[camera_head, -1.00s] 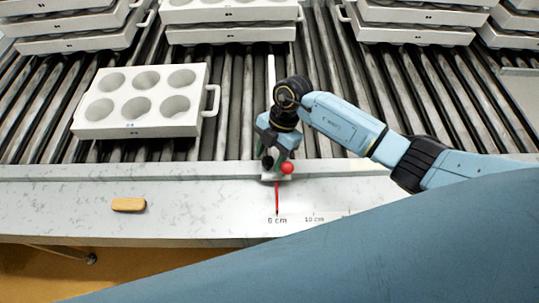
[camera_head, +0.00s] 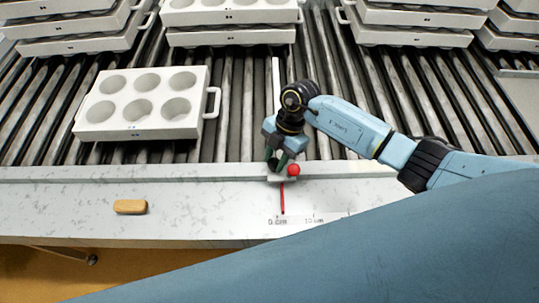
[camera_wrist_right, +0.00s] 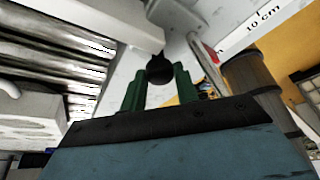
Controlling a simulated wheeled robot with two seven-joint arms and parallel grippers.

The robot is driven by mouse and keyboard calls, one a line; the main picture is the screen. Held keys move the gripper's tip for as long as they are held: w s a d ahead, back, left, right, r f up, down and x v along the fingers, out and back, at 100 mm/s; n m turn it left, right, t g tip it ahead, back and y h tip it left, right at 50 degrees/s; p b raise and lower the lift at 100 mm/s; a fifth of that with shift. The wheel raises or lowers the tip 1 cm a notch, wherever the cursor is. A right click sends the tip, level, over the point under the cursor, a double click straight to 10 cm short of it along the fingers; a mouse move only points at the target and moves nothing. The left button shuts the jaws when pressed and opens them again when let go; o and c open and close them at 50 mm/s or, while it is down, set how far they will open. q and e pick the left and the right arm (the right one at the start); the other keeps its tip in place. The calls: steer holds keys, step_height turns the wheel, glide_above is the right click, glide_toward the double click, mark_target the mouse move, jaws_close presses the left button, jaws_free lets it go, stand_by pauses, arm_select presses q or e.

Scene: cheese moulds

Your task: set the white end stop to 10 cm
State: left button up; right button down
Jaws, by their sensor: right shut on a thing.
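The white end stop (camera_head: 275,85) is a long bar lying across the rollers, with a small white carriage (camera_head: 284,178) at the bench's near rail. A red pointer (camera_head: 282,198) reaches down from the carriage to the scale, a little right of the 0 cm mark (camera_head: 278,220) and well left of the 10 cm mark (camera_head: 314,220). A red ball (camera_head: 293,170) sits beside the carriage. My right gripper (camera_head: 279,163) is over the carriage. In the right wrist view, its green fingers are shut on a black knob (camera_wrist_right: 159,68). My left gripper is not in view.
A white mould block (camera_head: 140,131) with several round cups lies on the rollers to the left. Stacked moulds (camera_head: 230,34) stand at the back. A wooden block (camera_head: 130,207) lies on the front ledge. My blue arm link covers the lower right.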

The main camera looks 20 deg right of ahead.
steer(key=d+p, duration=0.1)
steer(key=d, duration=0.1)
steer(key=s+d+p, duration=0.1)
steer(key=d, duration=0.2)
steer(key=s+d+p, duration=0.1)
steer(key=d, duration=0.1)
steer(key=shift+s+d+r, duration=0.1)
steer(key=shift+d, duration=0.55)
steer(key=c, duration=1.1)
jaws_free()
steer(key=v, duration=1.3)
steer(key=shift+r, duration=0.1)
steer(key=shift+s, duration=0.1)
